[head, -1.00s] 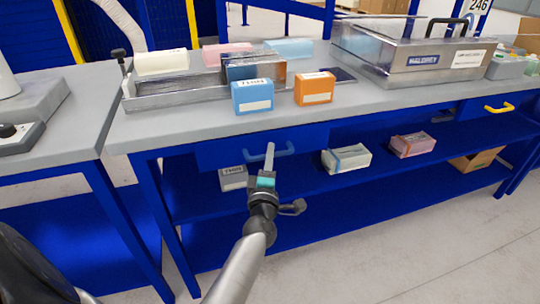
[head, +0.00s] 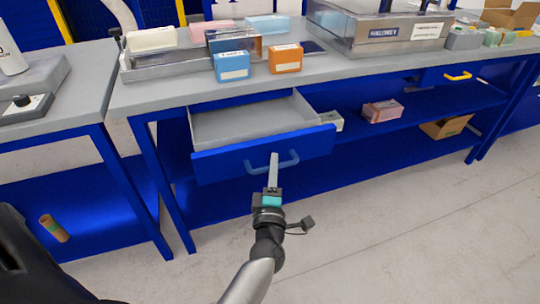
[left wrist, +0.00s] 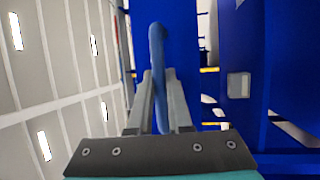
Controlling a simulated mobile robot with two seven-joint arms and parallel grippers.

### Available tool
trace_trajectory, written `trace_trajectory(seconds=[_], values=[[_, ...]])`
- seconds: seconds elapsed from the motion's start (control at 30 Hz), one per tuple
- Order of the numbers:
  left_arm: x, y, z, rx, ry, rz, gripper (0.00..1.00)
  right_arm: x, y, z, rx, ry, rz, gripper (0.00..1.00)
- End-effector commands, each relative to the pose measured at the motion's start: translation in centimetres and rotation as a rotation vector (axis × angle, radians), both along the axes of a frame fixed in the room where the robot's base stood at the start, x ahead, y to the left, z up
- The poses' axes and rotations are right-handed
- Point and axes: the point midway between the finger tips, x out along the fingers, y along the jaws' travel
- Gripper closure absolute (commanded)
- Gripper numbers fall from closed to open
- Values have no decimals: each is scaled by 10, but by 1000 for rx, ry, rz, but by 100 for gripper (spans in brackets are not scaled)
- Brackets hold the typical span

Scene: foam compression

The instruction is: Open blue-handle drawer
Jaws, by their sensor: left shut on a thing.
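The blue-handle drawer (head: 225,158) stands pulled out from under the grey workbench, and its grey inside (head: 250,122) shows. No objects show inside it. Its blue handle (head: 288,160) is on the middle of the front panel. My left gripper (head: 273,160) is shut on this handle. In the left wrist view the handle (left wrist: 158,60) runs between the two fingers (left wrist: 156,105). My right gripper is not in view.
Above the drawer, the grey bench top (head: 155,95) holds a blue box (head: 232,66), an orange box (head: 285,59) and a metal case (head: 375,35). A yellow-handled drawer (head: 457,76) is at the right. The lower shelf holds a pink box (head: 383,110). Floor in front is clear.

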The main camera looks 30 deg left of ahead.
Motion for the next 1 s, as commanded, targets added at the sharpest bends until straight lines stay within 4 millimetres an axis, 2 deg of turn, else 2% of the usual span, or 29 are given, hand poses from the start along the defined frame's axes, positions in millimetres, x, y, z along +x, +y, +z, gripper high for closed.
trace_trajectory(seconds=[0.47, 0.5, 0.73, 0.77, 1.0], values=[[-4, -4, 0, 2, 0, 0, 100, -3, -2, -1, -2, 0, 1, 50], [-4, -4, 0, 2, 0, 0, 82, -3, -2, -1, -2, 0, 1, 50], [-3, -4, 0, 1, 0, 0, 56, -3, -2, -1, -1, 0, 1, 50], [-3, -4, 0, 1, 0, 0, 53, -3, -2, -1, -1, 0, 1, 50], [-3, -4, 0, 1, 0, 0, 53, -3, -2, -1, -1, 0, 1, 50]])
